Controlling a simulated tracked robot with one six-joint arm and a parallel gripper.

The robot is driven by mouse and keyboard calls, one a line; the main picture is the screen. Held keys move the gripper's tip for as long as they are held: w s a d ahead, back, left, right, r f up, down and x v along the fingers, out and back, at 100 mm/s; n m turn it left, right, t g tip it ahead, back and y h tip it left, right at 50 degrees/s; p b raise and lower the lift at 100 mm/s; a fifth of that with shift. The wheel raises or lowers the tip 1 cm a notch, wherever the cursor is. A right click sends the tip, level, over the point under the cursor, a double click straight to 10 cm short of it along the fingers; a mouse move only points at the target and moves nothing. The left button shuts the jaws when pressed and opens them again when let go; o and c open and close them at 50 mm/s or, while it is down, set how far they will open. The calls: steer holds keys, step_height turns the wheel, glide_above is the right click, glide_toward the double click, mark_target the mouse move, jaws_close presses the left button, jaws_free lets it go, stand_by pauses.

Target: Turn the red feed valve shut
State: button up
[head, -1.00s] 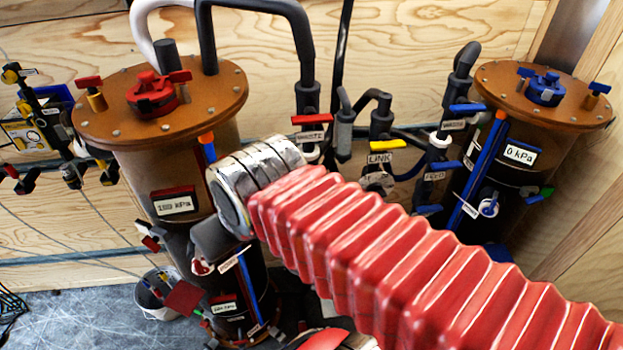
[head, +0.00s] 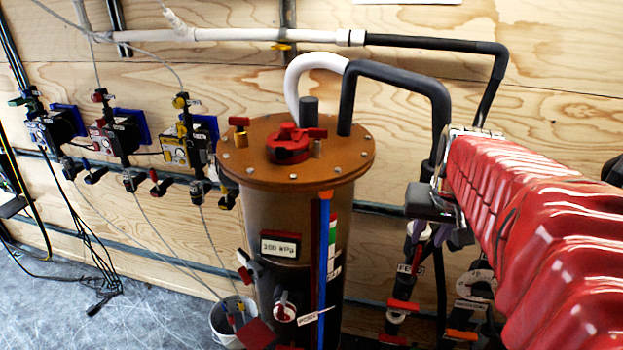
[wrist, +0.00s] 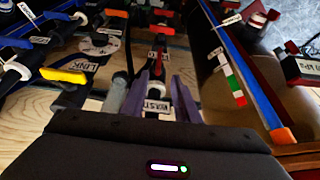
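In the head view, a FEED label (head: 408,268) sits on the piping right of the left filter tank, with an orange-red handle (head: 398,304) below it. I cannot tell for sure that this handle is the red feed valve. My gripper (head: 440,240) points down beside these pipes, partly hidden by my arm. In the wrist view, my gripper's two purplish fingers (wrist: 161,98) stand apart, with a WASTE label (wrist: 157,108) and a pipe showing between them. No grip on anything shows.
The filter tank (head: 290,215) has a brown flanged lid and a red cap. Grey hoses (head: 400,80) arch above the pipes. A white bucket (head: 230,318) stands on the floor.

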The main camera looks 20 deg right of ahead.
mark_target(419, 255)
steer(key=shift+d, duration=0.15)
steer(key=x, duration=1.3)
steer(key=shift+w+f, duration=0.1)
steer(key=shift+f, duration=0.25)
jaws_close()
